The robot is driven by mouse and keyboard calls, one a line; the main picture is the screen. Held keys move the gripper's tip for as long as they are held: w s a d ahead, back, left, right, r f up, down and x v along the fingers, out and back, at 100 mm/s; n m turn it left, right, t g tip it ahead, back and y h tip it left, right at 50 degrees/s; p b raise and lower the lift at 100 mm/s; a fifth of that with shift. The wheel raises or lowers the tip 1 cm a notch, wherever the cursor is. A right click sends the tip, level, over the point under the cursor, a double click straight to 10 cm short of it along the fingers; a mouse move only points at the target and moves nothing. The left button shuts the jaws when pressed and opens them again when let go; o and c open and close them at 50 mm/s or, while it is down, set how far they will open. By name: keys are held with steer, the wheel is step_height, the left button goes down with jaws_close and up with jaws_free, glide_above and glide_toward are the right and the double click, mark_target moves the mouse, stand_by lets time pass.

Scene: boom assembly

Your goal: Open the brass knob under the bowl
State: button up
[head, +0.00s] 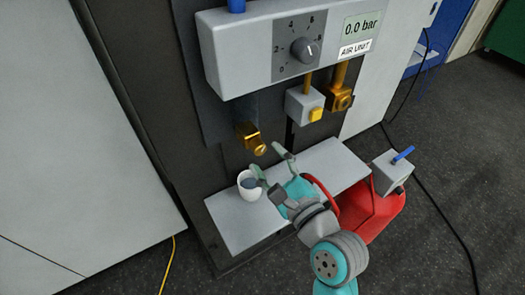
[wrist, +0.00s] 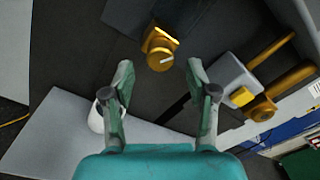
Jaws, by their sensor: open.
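The brass knob (head: 260,149) sticks out low on the dark panel, above the left part of the pale shelf. In the wrist view the knob (wrist: 161,58) shows a pale line across its face and lies just beyond the fingertips, centred between them. My gripper (head: 266,161) is open and empty, reaching up toward the knob from the front, apart from it. Both fingers of the gripper (wrist: 160,72) show spread in the wrist view. The bowl above the knob cannot be made out clearly against the dark panel.
A white cup (head: 243,192) stands on the pale shelf (head: 325,170), close beside my left finger. A grey box with a yellow button (head: 315,114) and another brass fitting (head: 341,98) are to the right. The gauge unit (head: 235,60) overhangs above. A red object (head: 375,215) stands at right.

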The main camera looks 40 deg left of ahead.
steer(key=v, duration=0.8)
steer(key=shift+d, duration=0.15)
steer(key=shift+f, duration=0.1)
steer(key=s+d+f+n+t+h, duration=0.1)
steer(key=s+d+f+t+h, duration=0.15)
steer(key=d+f, duration=0.4)
steer(key=s+d+f+n+t+h, duration=0.1)
steer(key=d+f+t+h, duration=0.1)
steer(key=d+f+h, duration=0.45)
steer(key=s+d+f+n+t+h, duration=0.1)
steer(key=s+d+f+n+t, duration=0.2)
steer(key=d, duration=0.6)
steer(key=s+d+n+h, duration=0.3)
steer(key=s+d+n, duration=0.2)
steer(key=s, duration=0.4)
steer(key=s+d+f+n+h, duration=0.1)
steer(key=s+d+n+h, duration=0.2)
steer(key=s, duration=0.7)
steer(key=d+n, duration=0.2)
steer(key=shift+d+f, duration=0.2)
steer(key=shift+d, duration=0.2)
